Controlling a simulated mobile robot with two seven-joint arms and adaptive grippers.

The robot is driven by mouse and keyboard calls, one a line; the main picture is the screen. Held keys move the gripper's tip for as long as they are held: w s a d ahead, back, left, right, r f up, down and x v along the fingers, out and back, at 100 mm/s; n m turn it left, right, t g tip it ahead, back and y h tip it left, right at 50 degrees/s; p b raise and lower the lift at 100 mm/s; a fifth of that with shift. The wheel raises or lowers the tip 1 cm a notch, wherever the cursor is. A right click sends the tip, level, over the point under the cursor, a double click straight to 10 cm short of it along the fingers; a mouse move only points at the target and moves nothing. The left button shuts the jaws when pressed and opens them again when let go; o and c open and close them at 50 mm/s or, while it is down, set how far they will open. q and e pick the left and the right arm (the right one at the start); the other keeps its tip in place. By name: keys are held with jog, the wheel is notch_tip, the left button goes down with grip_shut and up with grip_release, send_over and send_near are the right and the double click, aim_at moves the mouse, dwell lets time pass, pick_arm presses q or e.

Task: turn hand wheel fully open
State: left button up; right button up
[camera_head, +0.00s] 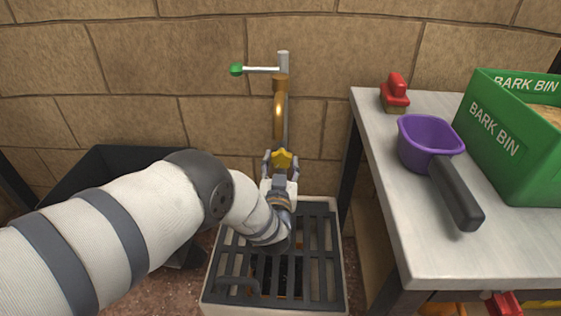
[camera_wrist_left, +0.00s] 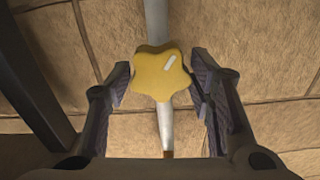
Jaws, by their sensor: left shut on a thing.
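The yellow star-shaped hand wheel (camera_head: 282,158) sits low on the vertical standpipe, above the drain grate. In the left wrist view the hand wheel (camera_wrist_left: 161,73) faces me, with a pale mark on its upper right part. My left gripper (camera_head: 280,166) reaches it from the front. In the left wrist view, the gripper's dark ridged fingers (camera_wrist_left: 162,80) stand on either side of the wheel and are shut on it. The pipe (camera_wrist_left: 156,20) runs behind the wheel. My right gripper is not in view.
A lever with a green knob (camera_head: 236,70) tops the standpipe. A barred grate (camera_head: 318,262) lies below. At right, a grey table (camera_head: 415,240) carries a purple scoop (camera_head: 430,145), a red-handled brush (camera_head: 395,92) and a green bark bin (camera_head: 500,140). A dark bin (camera_head: 100,165) stands left.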

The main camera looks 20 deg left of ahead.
pick_arm(q)
jog(key=n, duration=0.6)
jog(key=shift+a, duration=0.1)
jog(key=n, duration=1.2)
jog(key=shift+f, duration=0.1)
jog(key=n, duration=0.3)
jog(key=shift+n, duration=0.3)
jog(key=o, duration=1.1)
jog(key=shift+o, duration=0.2)
